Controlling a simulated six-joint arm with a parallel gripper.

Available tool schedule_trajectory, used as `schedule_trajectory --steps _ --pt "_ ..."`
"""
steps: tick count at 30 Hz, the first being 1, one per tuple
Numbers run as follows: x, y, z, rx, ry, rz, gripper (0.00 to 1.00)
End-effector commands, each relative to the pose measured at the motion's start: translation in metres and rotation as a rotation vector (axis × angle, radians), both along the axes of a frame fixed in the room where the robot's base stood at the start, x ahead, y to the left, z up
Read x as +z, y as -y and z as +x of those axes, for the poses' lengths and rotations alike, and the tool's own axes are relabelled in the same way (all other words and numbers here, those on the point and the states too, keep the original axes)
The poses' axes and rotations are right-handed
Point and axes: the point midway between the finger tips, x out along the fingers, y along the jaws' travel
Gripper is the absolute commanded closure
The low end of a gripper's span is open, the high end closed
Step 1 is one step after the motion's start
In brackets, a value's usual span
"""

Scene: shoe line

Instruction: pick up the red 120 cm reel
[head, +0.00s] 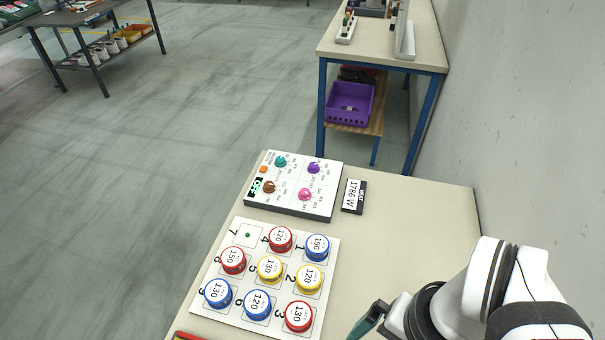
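The red reel labelled 120 (280,238) sits in the cell marked 4 on the white board (333,262). It is in the board's far row, between the blue 150 reel (316,246) and a cell with no reel (248,235). My gripper (370,321) is at the bottom edge of the view, right of the board and apart from the red 120 reel. Only a dark green part of it shows, so I cannot tell whether it is open. No reel shows at the visible part.
Other reels close by are the red 150 (233,259), yellow 130 (270,268), yellow 120 (309,278), blue 130 (217,292), blue 120 (257,304) and red 130 (298,316). A control panel with knobs (292,185) and a small display (354,196) stand beyond. Table right of the board is clear.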

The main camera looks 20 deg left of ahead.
Motion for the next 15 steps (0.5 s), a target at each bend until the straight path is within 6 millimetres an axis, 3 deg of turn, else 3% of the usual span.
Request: schedule_trajectory --steps 2,5,6,9,12,15 --pt "0.013 -0.014 0.046 0.236 0.03 -0.005 0.0" --pt "0.018 -0.056 0.129 0.693 0.1 -0.012 0.0" --pt "0.014 -0.079 0.16 0.876 0.129 -0.015 0.0" --pt "-0.01 -0.14 0.218 1.279 0.193 -0.02 0.0" --pt "-0.036 -0.189 0.248 1.563 0.239 -0.025 0.0" --pt "-0.052 -0.213 0.26 1.706 0.263 -0.029 0.0"
